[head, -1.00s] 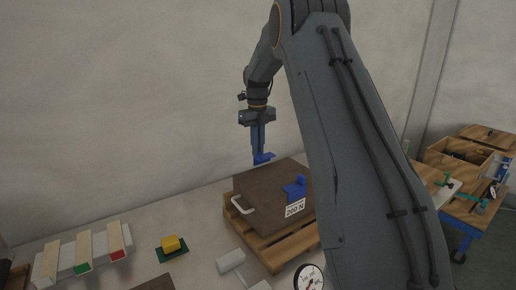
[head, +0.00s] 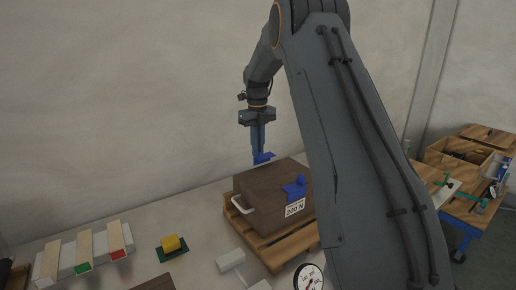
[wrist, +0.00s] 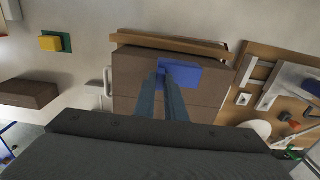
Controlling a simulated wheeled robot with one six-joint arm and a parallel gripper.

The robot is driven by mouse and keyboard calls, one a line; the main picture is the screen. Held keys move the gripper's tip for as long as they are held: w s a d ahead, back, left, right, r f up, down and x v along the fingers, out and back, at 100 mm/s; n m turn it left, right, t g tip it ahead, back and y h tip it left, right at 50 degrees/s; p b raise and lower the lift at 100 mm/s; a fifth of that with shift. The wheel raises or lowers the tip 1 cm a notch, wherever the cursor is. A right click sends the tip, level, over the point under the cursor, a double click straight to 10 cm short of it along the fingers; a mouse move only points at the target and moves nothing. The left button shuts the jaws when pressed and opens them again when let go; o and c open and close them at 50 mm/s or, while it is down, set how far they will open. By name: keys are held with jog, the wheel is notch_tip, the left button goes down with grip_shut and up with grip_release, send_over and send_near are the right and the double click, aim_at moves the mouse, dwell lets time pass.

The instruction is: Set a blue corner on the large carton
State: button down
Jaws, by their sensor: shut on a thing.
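The large carton (head: 258,199) is a brown box on a wooden pallet, with a pale handle and a "200 N" label on its side. It also shows in the wrist view (wrist: 128,98). One blue corner (head: 295,188) sits on the carton's near top edge, above the label. My gripper (head: 258,151) is shut on another blue corner (head: 264,158), held at the carton's far top edge. That held corner also shows in the wrist view (wrist: 182,76), between my fingertips. Whether it touches the carton I cannot tell.
The wooden pallet (head: 277,258) stands under the carton. To the left are a yellow block on a green plate (head: 172,246) and a rack with pale slats (head: 84,250). A dial gauge (head: 309,278) is in front. A workbench with trays (head: 470,160) stands at the right.

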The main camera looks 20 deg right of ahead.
jog(key=shift+f+b, duration=0.65)
jog(key=shift+f, duration=1.4)
jog(key=c, duration=1.7)
grip_release()
jog(key=shift+c, duration=0.2)
jog(key=shift+r, duration=0.1)
notch_tip(320, 180, up, 8)
jog(key=b, duration=0.2)
jog(key=shift+w+f+b, duration=0.1)
jog(key=shift+f+b, duration=0.1)
jog(key=shift+b, duration=0.1)
